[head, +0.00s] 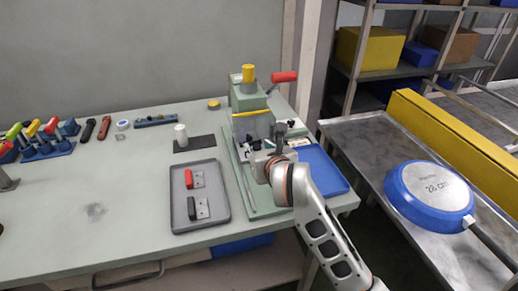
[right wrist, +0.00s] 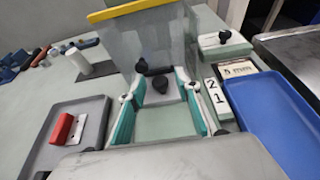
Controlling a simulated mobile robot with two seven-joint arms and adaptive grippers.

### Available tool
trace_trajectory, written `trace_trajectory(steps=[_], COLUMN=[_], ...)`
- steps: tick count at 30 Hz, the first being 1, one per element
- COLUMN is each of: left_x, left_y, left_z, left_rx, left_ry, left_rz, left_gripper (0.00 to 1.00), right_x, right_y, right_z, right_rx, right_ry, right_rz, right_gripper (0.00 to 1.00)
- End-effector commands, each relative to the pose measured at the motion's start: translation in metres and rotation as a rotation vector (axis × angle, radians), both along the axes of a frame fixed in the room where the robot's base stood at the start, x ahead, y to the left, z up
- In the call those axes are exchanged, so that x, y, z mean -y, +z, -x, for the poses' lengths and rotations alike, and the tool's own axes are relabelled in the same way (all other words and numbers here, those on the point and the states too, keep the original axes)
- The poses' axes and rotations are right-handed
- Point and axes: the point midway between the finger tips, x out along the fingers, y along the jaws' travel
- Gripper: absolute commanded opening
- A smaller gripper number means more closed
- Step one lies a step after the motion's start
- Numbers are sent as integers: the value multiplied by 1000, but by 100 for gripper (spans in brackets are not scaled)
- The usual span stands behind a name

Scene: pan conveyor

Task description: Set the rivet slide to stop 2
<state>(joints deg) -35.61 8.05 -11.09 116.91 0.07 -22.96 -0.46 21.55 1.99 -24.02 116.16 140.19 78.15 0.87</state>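A pale green rivet press (head: 249,98) with a yellow cap and a red-handled lever stands at the table's right end. In the right wrist view a pale block with a black knob (right wrist: 224,37), apparently the rivet slide, lies beyond a "5 mm" label (right wrist: 237,68). A white number strip (right wrist: 215,97) reading 2 and 1 lies nearer. I cannot tell which stop the slide is at. My right gripper (head: 270,150) is low in front of the press, left of the blue tray.
A blue tray (head: 334,180) lies right of the press. A grey tray (head: 179,219) with red-handled and black-handled parts lies left. A clear guard with a yellow edge (right wrist: 133,9) stands ahead. A steel conveyor (head: 370,144) carries a blue pan (head: 413,203) at right.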

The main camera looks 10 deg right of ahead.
Motion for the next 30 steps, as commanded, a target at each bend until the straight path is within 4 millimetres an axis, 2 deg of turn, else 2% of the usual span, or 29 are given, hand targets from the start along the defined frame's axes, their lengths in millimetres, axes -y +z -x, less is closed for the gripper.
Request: trace_trajectory(steps=[6, 10, 24, 30], left_x=[-1, 0, 0, 0], left_y=[-2, -1, 0, 0], left_z=[3, 2, 0, 0], left_rx=[-6, -4, -1, 0], left_ry=[-4, -3, -1, -1], left_rz=[-4, -3, -1, 0], left_gripper=[35, 35, 35, 35], right_x=[-1, -1, 2, 2], right_y=[0, 3, 37, 45], right_z=[2, 10, 91, 108], right_rx=[-1, -1, 1, 0], right_ry=[1, 2, 2, 2], right_rz=[-2, -2, -2, -1], right_gripper=[33, 33, 33, 33])
